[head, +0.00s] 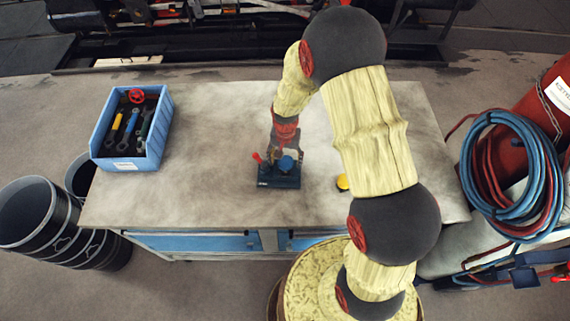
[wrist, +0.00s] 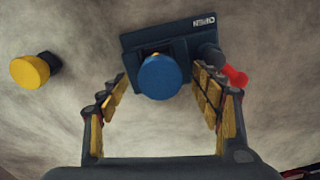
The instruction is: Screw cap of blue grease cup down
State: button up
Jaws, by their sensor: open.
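The blue grease cup's round cap (wrist: 160,77) sits on a dark blue base block (wrist: 150,42), which also stands on the workbench in the head view (head: 279,182). The cap shows in the head view too (head: 287,163). A red-handled lever (wrist: 236,76) sticks out at the block's side. My gripper (wrist: 161,90) is open and empty, one padded finger on each side of the blue cap, with gaps visible between pads and cap. In the head view my gripper is above the block and partly hides it. How far the fingertips are above the cap I cannot tell.
A yellow-capped cup (wrist: 30,71) stands apart on the bench, partly hidden by my arm in the head view (head: 342,182). A blue bin (head: 163,130) of tools is at the left. The workbench top (head: 205,200) is otherwise clear. A coiled hose (head: 512,175) hangs right.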

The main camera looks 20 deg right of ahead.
jog(key=shift+o, duration=0.2)
jog(key=shift+r, duration=0.1)
jog(key=shift+r+p, duration=1.55)
jog(key=shift+r, duration=0.9)
